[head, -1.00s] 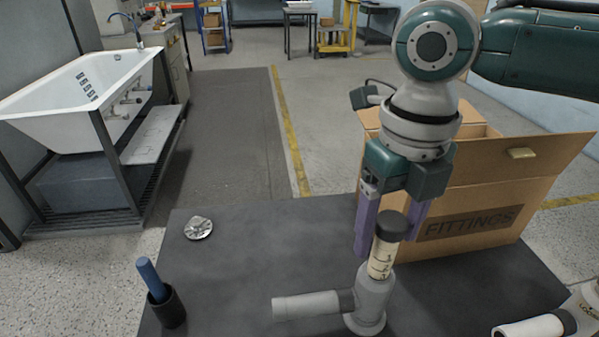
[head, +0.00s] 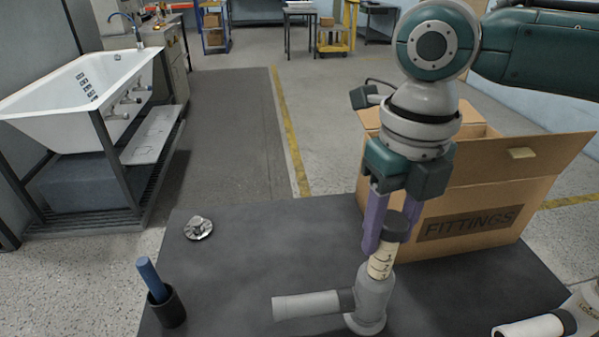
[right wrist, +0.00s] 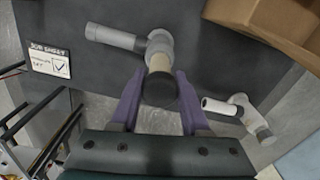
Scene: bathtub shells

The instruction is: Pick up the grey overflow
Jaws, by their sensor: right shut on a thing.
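The grey overflow (head: 372,298) stands upright on the dark table, with a side pipe pointing left, a beige marked neck and a black cap. It also shows in the right wrist view (right wrist: 159,48). My right gripper (head: 394,232) points down from above, and its purple fingers are shut on the black cap at the top of the overflow. In the right wrist view the fingers (right wrist: 158,95) lie on either side of the cap. The overflow's base still appears to rest on the table. My left gripper is not in view.
A whitish fitting (head: 560,322) lies at the table's right front. An open FITTINGS carton (head: 490,205) stands close behind the gripper. A black cup (head: 167,308) with a blue rod and a metal disc (head: 198,228) are at left. A bathtub (head: 85,90) stands beyond.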

